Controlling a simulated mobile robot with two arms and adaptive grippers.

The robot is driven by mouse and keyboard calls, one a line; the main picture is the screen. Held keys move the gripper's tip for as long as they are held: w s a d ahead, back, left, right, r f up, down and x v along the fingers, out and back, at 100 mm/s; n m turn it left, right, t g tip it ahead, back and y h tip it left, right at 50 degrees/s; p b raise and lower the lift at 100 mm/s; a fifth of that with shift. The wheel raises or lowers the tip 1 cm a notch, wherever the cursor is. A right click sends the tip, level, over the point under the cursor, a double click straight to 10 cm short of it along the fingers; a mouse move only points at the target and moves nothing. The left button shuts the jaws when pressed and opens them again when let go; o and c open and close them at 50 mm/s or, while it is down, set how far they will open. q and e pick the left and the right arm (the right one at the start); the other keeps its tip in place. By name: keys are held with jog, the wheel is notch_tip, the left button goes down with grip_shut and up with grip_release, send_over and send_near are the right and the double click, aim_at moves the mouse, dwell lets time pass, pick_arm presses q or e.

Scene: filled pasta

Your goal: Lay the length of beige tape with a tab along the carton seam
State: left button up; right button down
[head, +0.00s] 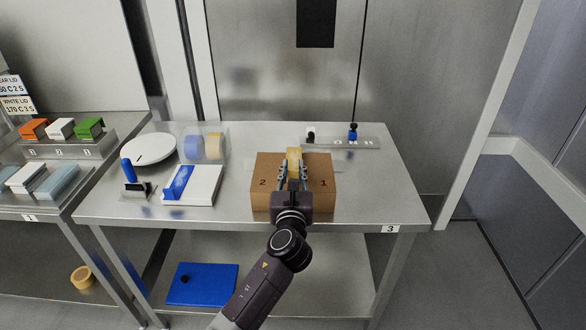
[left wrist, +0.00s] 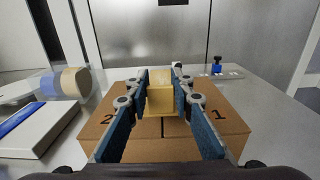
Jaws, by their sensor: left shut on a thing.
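The brown carton (head: 262,195) stands on the steel table, with "2" on its left flap and "1" on its right flap. Its seam (left wrist: 162,129) shows as a dark line between the flaps in the left wrist view. My left gripper (head: 293,170) is over the middle of the carton top, shut on a beige tape piece (left wrist: 161,98). The piece also shows in the head view (head: 293,154). It lies over the line of the seam; whether it touches the cardboard, I cannot tell. My right gripper is not in view.
A blue roll (head: 193,147) and a beige roll (head: 214,146) stand behind the carton's left. A white box with a blue piece (head: 179,182) and a white round plate (head: 149,149) are further left. A grey numbered rack (head: 352,143) lies at the back right. The table's right part is clear.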

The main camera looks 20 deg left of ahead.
pick_arm(q)
jog(key=shift+f, duration=0.25)
jog(key=shift+f, duration=0.35)
jog(key=shift+f, duration=0.2)
dwell(0.7)
jog(key=o, duration=1)
jog(key=shift+s, duration=0.1)
jog(key=v, duration=1.2)
jog(key=shift+r, duration=0.1)
